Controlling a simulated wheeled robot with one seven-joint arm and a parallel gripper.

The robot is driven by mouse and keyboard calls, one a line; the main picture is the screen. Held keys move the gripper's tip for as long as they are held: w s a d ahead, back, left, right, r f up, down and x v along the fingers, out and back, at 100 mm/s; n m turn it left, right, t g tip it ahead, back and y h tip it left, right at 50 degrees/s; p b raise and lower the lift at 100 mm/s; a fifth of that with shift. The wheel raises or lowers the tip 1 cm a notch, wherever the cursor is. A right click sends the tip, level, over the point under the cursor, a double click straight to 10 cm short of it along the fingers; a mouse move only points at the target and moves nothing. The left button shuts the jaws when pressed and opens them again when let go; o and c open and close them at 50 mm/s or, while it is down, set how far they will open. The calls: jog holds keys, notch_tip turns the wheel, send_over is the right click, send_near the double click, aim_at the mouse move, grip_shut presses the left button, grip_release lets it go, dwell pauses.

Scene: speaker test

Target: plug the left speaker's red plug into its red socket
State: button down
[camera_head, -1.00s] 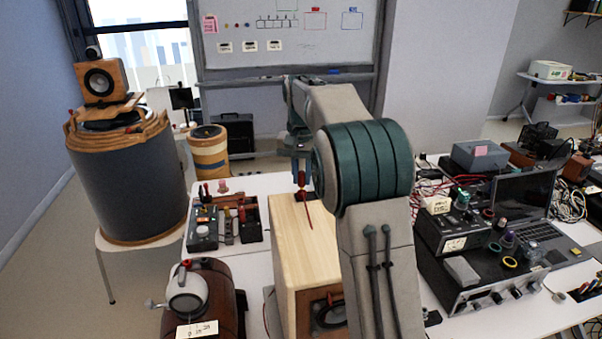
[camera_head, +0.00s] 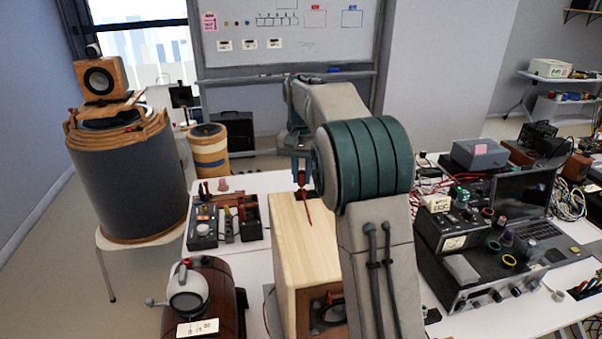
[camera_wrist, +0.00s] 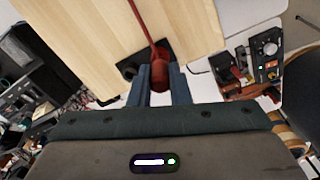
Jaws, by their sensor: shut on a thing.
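The left speaker is a pale wooden box (camera_head: 305,245) on the white table, with its driver facing front. My gripper (camera_head: 301,170) is at the box's far end, shut on the red plug (camera_head: 302,180). A red cable runs from the plug over the box top. In the wrist view my gripper (camera_wrist: 160,85) has the red plug (camera_wrist: 160,72) between its fingers, over a black terminal plate (camera_wrist: 129,70) at the edge of the wooden box. The red socket is hidden by the plug and fingers. I cannot tell whether the plug is in it.
A tray of tools and parts (camera_head: 250,232) lies left of the box. A rounded brown device (camera_head: 228,305) stands at the front left. Electronics (camera_head: 455,265) and a laptop (camera_head: 525,205) crowd the right side. A small speaker (camera_head: 101,79) stands on a large drum (camera_head: 130,190) at left.

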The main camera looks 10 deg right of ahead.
jog(key=shift+f+b, duration=0.45)
jog(key=shift+f, duration=0.35)
jog(key=c, duration=1.3)
grip_release()
jog(key=shift+r, duration=0.2)
jog(key=shift+r+p, duration=3.45)
jog(key=shift+r, duration=0.15)
